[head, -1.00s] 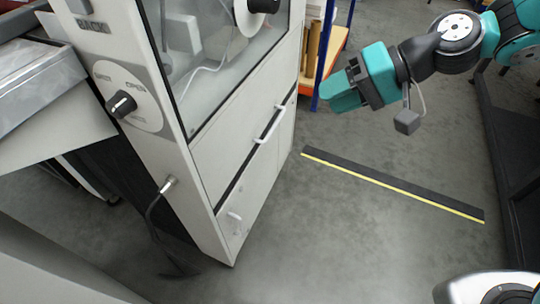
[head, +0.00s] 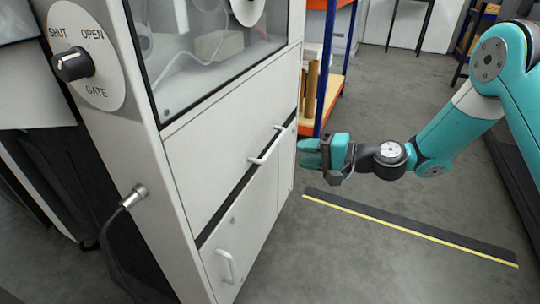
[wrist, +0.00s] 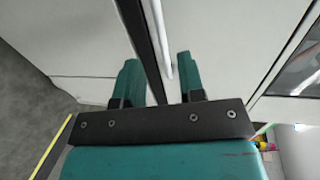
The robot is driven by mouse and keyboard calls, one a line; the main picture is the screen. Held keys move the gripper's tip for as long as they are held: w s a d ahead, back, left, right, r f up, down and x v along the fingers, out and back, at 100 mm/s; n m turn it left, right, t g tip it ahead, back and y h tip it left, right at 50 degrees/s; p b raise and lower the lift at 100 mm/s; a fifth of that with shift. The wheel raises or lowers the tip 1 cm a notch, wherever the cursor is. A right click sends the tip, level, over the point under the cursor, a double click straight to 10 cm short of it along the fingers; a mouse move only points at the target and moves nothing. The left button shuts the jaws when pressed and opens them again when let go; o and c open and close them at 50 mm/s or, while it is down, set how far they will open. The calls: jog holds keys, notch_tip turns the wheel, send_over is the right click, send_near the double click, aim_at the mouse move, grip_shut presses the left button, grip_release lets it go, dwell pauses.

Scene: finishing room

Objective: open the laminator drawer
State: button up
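The laminator's drawer front (head: 220,150) is a pale panel below the glass window and looks flush with the cabinet. Its white bar handle (head: 267,148) sits at its lower edge, just above a dark gap. My gripper (head: 302,152) is right of the handle, level with it and apart from it in the head view. In the wrist view my gripper (wrist: 157,62) is open, with two teal fingers apart. The handle bar (wrist: 158,30) appears between the fingers there, alongside the dark gap. I cannot tell how deep it is between them.
A lower door has its own white handle (head: 227,266). A gate knob (head: 72,65) and a cable plug (head: 134,196) are on the cabinet's narrow side. An orange-and-blue shelf (head: 325,90) stands behind my gripper. A black strip with a yellow edge (head: 410,228) lies on open floor.

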aim_at(270, 149)
jog(key=b+x, duration=0.1)
jog(key=x, duration=0.8)
jog(key=shift+w+a+b, duration=0.1)
jog(key=shift+a+b, duration=0.25)
jog(key=shift+b, duration=0.05)
grip_shut()
